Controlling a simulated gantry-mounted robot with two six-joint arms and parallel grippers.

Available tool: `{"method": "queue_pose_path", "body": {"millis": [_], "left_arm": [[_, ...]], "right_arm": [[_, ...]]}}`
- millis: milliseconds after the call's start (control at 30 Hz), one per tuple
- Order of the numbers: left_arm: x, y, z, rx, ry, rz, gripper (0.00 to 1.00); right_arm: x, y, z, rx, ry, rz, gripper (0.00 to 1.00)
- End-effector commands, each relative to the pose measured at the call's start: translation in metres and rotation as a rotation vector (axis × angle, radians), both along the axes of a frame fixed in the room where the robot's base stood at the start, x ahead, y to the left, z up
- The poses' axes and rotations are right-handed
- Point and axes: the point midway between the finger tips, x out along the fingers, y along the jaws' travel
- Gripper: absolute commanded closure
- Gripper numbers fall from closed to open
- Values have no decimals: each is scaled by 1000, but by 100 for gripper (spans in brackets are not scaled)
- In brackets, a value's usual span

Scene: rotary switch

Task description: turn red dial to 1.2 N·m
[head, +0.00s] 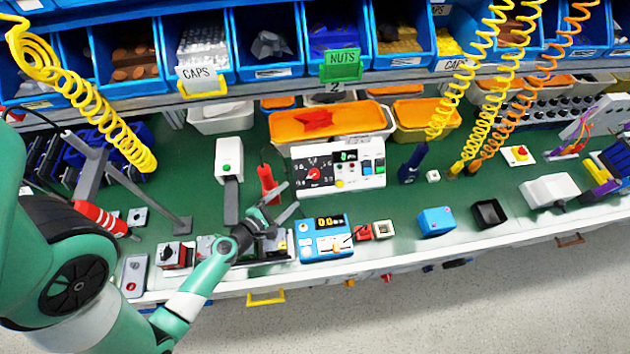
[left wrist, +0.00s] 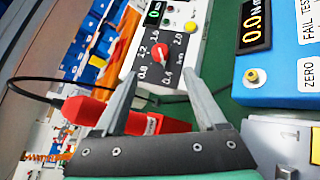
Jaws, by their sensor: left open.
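The red dial (head: 313,173) sits on the black scale plate of the white control box (head: 341,185) at the middle of the bench. In the left wrist view the dial (left wrist: 159,53) is ringed by white numbers, including 0.8, 1.2, 1.6 and 2.0. I cannot tell which number it points at. My left gripper (head: 286,200) is open and empty, on the near left side of the box. In the left wrist view its fingertips (left wrist: 164,80) are spread below the dial and apart from it. My right gripper is not in view.
A red tool (head: 267,184) stands left of the box, close to my left gripper. A blue tester (head: 325,238) with a display is in front of the box. Orange-filled trays (head: 328,122) are behind it. Coiled hoses (head: 488,90) hang at the right.

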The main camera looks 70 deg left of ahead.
Motion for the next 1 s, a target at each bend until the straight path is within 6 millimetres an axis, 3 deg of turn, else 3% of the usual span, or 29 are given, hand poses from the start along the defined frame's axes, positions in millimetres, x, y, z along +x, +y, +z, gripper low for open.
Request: {"method": "queue_pose_path", "body": {"millis": [200,567,933,1000], "left_arm": [[29,14,-5,3,-1,-7,27],[88,49,-28,3,-1,-5,27],[97,54,-29,2,0,-4,27],[97,54,-29,2,0,-4,38]], "right_arm": [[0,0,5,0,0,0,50],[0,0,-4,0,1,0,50],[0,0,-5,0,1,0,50],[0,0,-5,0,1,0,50]]}}
